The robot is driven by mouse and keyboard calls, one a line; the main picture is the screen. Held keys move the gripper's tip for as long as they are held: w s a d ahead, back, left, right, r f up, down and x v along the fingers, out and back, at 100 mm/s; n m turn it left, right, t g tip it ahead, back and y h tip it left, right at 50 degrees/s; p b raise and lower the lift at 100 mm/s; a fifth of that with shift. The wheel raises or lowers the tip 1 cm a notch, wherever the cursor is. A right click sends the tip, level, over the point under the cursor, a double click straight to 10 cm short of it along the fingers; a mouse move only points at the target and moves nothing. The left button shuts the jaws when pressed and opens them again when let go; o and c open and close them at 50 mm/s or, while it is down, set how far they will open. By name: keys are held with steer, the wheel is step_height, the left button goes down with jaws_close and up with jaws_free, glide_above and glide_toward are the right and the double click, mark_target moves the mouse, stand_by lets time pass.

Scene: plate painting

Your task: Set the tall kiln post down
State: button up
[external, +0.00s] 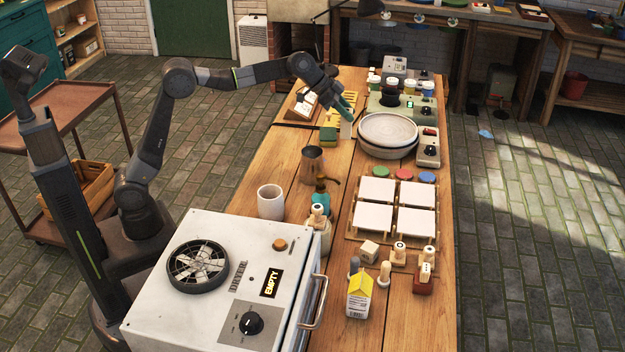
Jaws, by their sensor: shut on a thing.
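My gripper (347,110) is over the far part of the wooden table, left of the round plate on its wheel. It is shut on a pale upright piece, which I take to be the tall kiln post (346,130). Its upper part is hidden by the fingers. It looks upright, with its lower end close to the table; I cannot tell whether it touches.
The plate (388,128) on the wheel is just right of my gripper. A green and yellow block (328,134) is close on the left. Bare wood (350,165) lies between.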

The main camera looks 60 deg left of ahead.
steer(key=s+a+m+g+h+p, duration=0.1)
steer(key=s+a+m+g+p, duration=0.25)
steer(key=s, duration=0.55)
steer(key=s+a+r+m+g+h+p, duration=0.1)
steer(key=s+m+g+p, duration=0.25)
steer(key=s+m, duration=0.4)
steer(key=s+a+m+g+p, duration=0.2)
steer(key=s+m+g+p, duration=0.15)
steer(key=s, duration=0.75)
steer(key=shift+n+t, duration=0.25)
steer(key=shift+d+f, duration=0.15)
steer(key=shift+f, duration=7.4)
steer(key=shift+f, duration=0.15)
steer(key=o, duration=1.1)
